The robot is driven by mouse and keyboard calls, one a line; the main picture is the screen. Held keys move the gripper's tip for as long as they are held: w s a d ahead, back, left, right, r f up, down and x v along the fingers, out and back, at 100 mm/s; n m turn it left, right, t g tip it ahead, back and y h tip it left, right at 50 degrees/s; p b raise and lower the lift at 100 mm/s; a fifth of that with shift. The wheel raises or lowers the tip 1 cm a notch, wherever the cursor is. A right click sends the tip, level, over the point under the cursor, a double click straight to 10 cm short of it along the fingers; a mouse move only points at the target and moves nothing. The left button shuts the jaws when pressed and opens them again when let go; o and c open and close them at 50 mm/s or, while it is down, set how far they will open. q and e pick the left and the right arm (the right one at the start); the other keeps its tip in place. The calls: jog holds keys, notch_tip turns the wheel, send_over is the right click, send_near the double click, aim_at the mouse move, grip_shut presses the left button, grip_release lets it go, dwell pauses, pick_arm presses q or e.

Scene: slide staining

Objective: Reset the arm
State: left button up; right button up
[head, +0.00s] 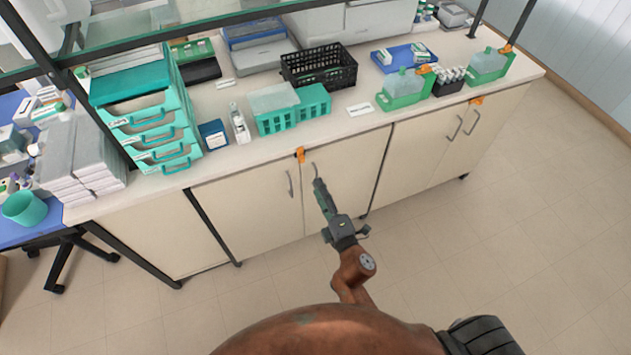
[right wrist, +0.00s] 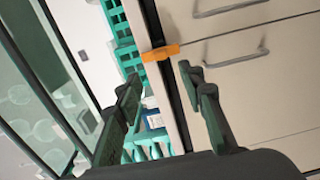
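My right gripper (head: 318,183) is in front of the lab bench's cabinet doors, below the countertop edge. In the right wrist view its two dark fingers (right wrist: 160,78) stand apart with nothing held between them. An orange clip (right wrist: 160,52) on the bench edge shows beyond the fingertips. The same orange clip (head: 300,155) is just above and left of the gripper in the head view. My left gripper is in neither view.
The bench top (head: 345,122) carries a black crate (head: 320,68), teal racks (head: 275,117), teal drawers (head: 158,132), a small bottle (head: 239,124) and green-based containers (head: 402,92). Cabinet handles (head: 290,183) stick out near the gripper. The floor (head: 490,245) at right is clear.

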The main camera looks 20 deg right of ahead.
jog(key=shift+s, duration=0.25)
dwell(0.3)
